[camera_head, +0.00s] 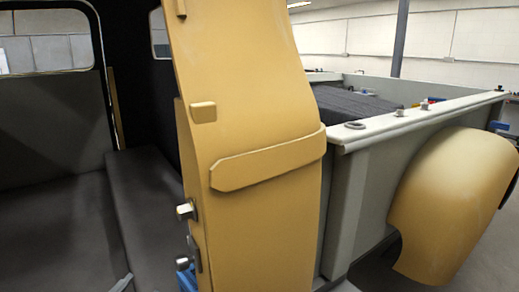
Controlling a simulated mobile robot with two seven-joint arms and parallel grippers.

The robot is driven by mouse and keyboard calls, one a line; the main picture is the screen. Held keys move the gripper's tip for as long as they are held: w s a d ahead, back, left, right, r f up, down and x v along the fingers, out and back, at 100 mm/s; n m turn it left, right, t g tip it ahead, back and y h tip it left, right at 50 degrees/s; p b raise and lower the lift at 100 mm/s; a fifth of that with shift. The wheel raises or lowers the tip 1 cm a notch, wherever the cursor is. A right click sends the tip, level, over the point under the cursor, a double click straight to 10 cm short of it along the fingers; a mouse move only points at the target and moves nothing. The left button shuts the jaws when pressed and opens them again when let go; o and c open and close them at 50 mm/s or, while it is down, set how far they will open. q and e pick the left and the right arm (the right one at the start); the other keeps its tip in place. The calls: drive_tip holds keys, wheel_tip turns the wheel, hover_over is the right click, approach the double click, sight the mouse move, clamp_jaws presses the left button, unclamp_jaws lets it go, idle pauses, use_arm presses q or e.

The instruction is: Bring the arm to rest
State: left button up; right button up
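Neither of my arms and neither gripper can be made out in the head view.
Left of the panel is an open cab with a dark bench seat (145,190). On the right are a grey truck bed (350,205), with small objects along its rim, and a curved yellow fender (450,200). A grey post (400,40) stands behind.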

use_arm(q)
drive_tip(key=s+f+n+g+y, duration=0.1)
drive_tip(key=s+f+n+g, duration=0.2)
drive_tip(key=s+f+g, duration=0.65)
drive_tip(key=s+f+n+g+y, duration=0.1)
drive_tip(key=s+f+n+g, duration=0.3)
drive_tip(key=s, duration=1)
drive_tip(key=w+d+f+m+t+h+p, duration=0.2)
drive_tip(key=w+f+t+p, duration=0.2)
drive_tip(key=t, duration=0.4)
drive_tip(key=x, duration=0.3)
drive_tip(key=shift+w+p, duration=0.25)
drive_tip(key=shift+p, duration=0.1)
use_arm(e)
wheel_tip(320, 180, up, 4)
drive_tip(key=shift+r, duration=0.25)
use_arm(q)
drive_tip(key=shift+c, duration=0.8)
use_arm(e)
drive_tip(key=shift+c, duration=1.2)
use_arm(q)
drive_tip(key=shift+r, duration=0.1)
use_arm(e)
drive_tip(key=shift+s+d, duration=0.1)
